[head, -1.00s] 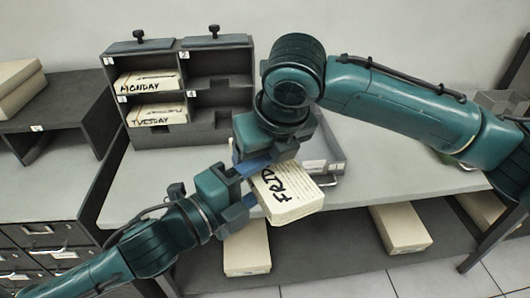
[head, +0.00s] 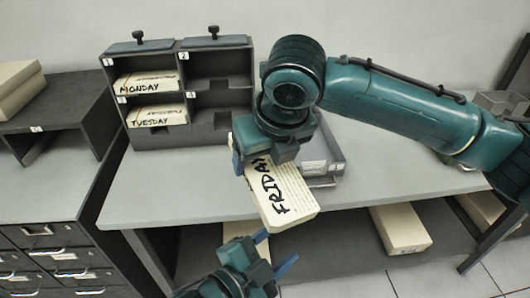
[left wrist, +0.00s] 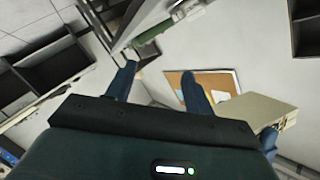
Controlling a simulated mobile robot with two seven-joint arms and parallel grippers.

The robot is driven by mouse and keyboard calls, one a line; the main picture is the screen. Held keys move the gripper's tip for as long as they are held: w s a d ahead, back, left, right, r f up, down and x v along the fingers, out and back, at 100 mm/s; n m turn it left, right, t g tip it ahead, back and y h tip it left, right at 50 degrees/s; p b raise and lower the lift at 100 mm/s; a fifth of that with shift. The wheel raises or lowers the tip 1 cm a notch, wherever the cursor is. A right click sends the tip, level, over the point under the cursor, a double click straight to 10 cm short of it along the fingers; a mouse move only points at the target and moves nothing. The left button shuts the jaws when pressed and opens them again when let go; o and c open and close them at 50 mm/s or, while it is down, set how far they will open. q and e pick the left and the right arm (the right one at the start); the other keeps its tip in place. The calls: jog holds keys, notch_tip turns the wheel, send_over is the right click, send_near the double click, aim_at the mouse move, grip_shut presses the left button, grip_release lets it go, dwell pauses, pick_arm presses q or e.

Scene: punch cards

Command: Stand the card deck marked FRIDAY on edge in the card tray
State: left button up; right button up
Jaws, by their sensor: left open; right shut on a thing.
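The FRIDAY deck (head: 281,198) is a cream block with black lettering. My right gripper (head: 248,165) is shut on its upper end and holds it tilted at the table's front edge. A deck-like beige block beside a blue finger, apparently this deck (left wrist: 257,114), shows in the left wrist view. My left gripper (head: 274,251) is open and empty, below the deck and apart from it; its two blue fingers (left wrist: 158,88) are spread in the left wrist view. The grey card tray (head: 333,150) sits on the table behind my right gripper, which hides its left part.
A dark numbered rack (head: 216,126) stands at the table's back left, holding the MONDAY (head: 147,87) and TUESDAY (head: 157,114) decks. The white table (head: 170,185) is clear at its left front. A pale box (head: 400,228) lies on the shelf below.

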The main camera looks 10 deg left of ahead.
jog(key=shift+r, duration=0.1)
jog(key=shift+w+d+f+m, duration=0.2)
jog(key=shift+d+m, duration=0.15)
jog(key=shift+m, duration=0.25)
pick_arm(q)
jog(key=s+a+f+n+g+y, duration=0.1)
jog(key=s+a+f+n+y, duration=0.2)
jog(key=a+f+n, duration=0.3)
jog(key=s+a+f+n+g+y, duration=0.1)
jog(key=s+a+f+n+y, duration=0.2)
jog(key=f, duration=0.9)
jog(key=shift+a+f+n+g, duration=0.25)
jog(key=shift+a+n+g, duration=0.15)
jog(key=shift+a+n, duration=1.55)
pick_arm(e)
jog(key=s+d+f+n+g, duration=0.1)
jog(key=d+f+n+g, duration=0.1)
jog(key=d+n, duration=0.6)
jog(key=s+d+f+n+g+h, duration=0.1)
jog(key=s+d+f+n+g, duration=0.1)
jog(key=d+f+n, duration=0.3)
jog(key=s+d+f+n+g+h, duration=0.1)
jog(key=d+f+n+g, duration=0.2)
jog(key=d+n, duration=0.8)
jog(key=shift+s+d+f+n+g, duration=0.35)
jog(key=shift+n+g, duration=0.25)
jog(key=shift+n, duration=2.6)
